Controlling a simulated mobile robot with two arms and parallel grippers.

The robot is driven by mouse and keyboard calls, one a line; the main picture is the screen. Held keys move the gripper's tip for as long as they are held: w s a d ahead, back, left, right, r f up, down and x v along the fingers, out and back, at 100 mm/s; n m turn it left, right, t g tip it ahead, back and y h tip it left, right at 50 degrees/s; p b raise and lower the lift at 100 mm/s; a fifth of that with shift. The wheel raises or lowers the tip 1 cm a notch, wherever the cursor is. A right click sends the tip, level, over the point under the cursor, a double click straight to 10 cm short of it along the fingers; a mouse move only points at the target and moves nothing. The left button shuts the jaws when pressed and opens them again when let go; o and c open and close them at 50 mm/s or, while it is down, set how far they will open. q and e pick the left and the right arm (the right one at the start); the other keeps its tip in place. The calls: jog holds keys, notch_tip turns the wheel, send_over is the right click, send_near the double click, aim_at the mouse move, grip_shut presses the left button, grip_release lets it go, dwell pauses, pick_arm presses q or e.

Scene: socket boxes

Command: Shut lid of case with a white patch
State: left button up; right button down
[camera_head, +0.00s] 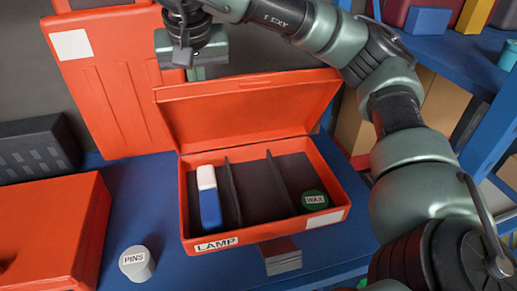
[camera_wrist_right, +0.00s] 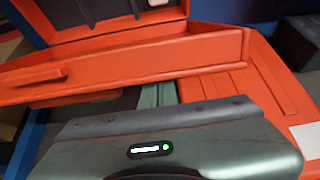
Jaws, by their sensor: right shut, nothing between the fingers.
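An open orange case (camera_head: 265,235) labelled LAMP stands on the blue surface, with a white patch (camera_head: 325,218) on its front right. Its lid (camera_head: 250,108) is tilted up at the back; the lid also shows in the right wrist view (camera_wrist_right: 130,62). Inside are two dividers, a blue block with a white end (camera_head: 208,197) at left and a green round tin (camera_head: 314,200) labelled WAX at right. My right gripper (camera_head: 195,72) is shut and empty, behind the lid near its upper left corner. I cannot tell whether it touches the lid. My left gripper is not in view.
A white PINS container (camera_head: 137,262) stands left of the case, beside another orange case (camera_head: 50,230). An orange ribbed panel with a white square (camera_head: 98,80) stands behind at left. A dark object (camera_head: 282,255) is at the case's front. Blue shelving (camera_head: 440,50) is at right.

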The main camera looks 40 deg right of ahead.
jog(key=shift+s+a+f+b, duration=0.2)
jog(key=shift+s, duration=0.25)
jog(key=shift+s+a+f+b, duration=0.15)
jog(key=shift+s+a+b, duration=0.05)
jog(key=shift+s, duration=0.2)
notch_tip(320, 180, up, 6)
jog(key=p, duration=0.5)
jog(key=shift+r, duration=0.15)
dwell(0.5)
